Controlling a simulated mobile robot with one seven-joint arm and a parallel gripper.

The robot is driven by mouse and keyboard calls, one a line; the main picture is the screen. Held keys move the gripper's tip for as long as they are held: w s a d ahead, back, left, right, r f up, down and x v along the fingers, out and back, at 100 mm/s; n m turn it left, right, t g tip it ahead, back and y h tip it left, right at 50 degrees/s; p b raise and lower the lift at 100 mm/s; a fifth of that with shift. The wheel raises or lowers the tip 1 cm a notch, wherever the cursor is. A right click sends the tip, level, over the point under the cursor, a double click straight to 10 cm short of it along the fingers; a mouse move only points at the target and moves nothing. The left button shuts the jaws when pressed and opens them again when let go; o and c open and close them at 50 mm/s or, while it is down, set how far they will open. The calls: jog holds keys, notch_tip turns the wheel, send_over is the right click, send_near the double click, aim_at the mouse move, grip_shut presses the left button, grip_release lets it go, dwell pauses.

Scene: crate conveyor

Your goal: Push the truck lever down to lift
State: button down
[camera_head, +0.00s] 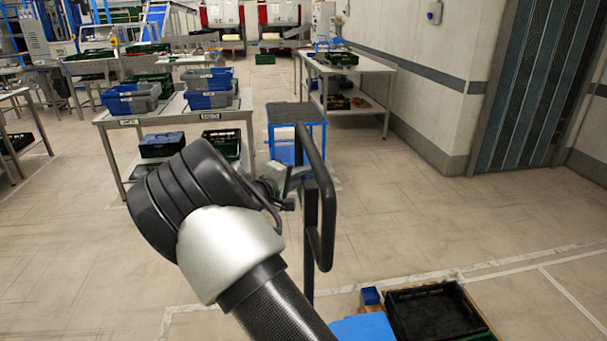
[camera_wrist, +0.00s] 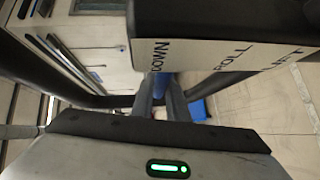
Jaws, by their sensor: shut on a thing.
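The truck's black looped handle (camera_head: 325,215) stands upright in the middle of the head view, with my arm to its left. My gripper (camera_head: 288,183) is at the handle's upper left side, small and partly hidden by my wrist. In the wrist view, a black block with a pale label strip (camera_wrist: 215,55) reading DOWN, ROLL and a partly cut-off word fills the top. My gripper (camera_wrist: 160,100) points under it, its fingers close together on the truck lever (camera_wrist: 160,84), of which only a narrow bluish part shows. The lever's exact position is hard to tell.
A black crate (camera_head: 435,312) and a small blue bin (camera_head: 370,296) lie low at right. A table (camera_head: 180,113) with blue and grey crates stands behind at left. A blue cart (camera_head: 297,113) stands beyond the handle. Floor at right is clear.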

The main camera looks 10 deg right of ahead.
jog(key=shift+s+d+f+n+g+y+p, duration=0.15)
jog(key=shift+f+n+g+y+p, duration=0.45)
jog(key=shift+f+g+p, duration=0.4)
jog(key=shift+s+f+n+g+p, duration=0.2)
jog(key=shift+f+n+g+p, duration=0.15)
jog(key=shift+f, duration=0.2)
jog(key=c, duration=1.7)
grip_release()
jog(key=shift+c, duration=0.2)
jog(key=shift+a+f, duration=0.1)
jog(key=shift+a, duration=0.1)
